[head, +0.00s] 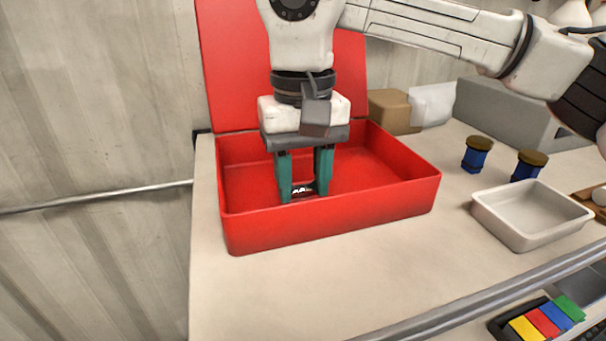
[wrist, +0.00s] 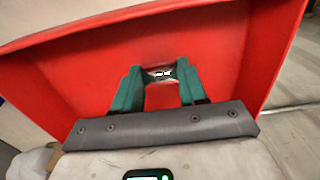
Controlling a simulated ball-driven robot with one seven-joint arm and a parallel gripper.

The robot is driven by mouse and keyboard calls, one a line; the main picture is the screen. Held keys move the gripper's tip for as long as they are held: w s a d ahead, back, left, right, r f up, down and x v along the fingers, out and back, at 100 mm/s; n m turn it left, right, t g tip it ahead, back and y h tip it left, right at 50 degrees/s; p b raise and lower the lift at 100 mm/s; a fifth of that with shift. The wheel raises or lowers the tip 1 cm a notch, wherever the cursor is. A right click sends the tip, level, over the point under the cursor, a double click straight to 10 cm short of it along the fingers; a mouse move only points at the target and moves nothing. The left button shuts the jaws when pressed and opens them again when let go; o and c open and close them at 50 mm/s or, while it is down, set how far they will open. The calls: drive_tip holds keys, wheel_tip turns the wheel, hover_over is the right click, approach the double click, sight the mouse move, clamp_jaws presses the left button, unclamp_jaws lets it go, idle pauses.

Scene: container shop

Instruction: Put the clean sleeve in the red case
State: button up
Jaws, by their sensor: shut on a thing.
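The red case (head: 330,217) stands open on the counter, its lid raised against the wall behind. In the wrist view its red inside (wrist: 80,75) fills most of the picture. My gripper (head: 304,190) points down inside the case, with its green fingers shut on a small dark thing with white marks, which I take to be the sleeve (head: 302,189). The sleeve also shows between the fingertips in the wrist view (wrist: 160,73). Most of it is hidden by the fingers. I cannot tell whether it touches the case floor. No other thing shows in the case.
A white tray (head: 528,228) stands to the right of the case. Two blue jars with brown lids (head: 477,155) (head: 528,165) stand behind it. A brown box (head: 389,111) and a white bag (head: 432,104) are behind the case. The counter in front is clear.

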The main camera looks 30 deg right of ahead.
sight(303, 187)
drive_tip(key=shift+f, duration=0.2)
drive_tip(key=o, duration=1.2)
drive_tip(key=shift+r, duration=0.1)
wheel_tip(303, 187, up, 12)
drive_tip(key=shift+r, duration=0.1)
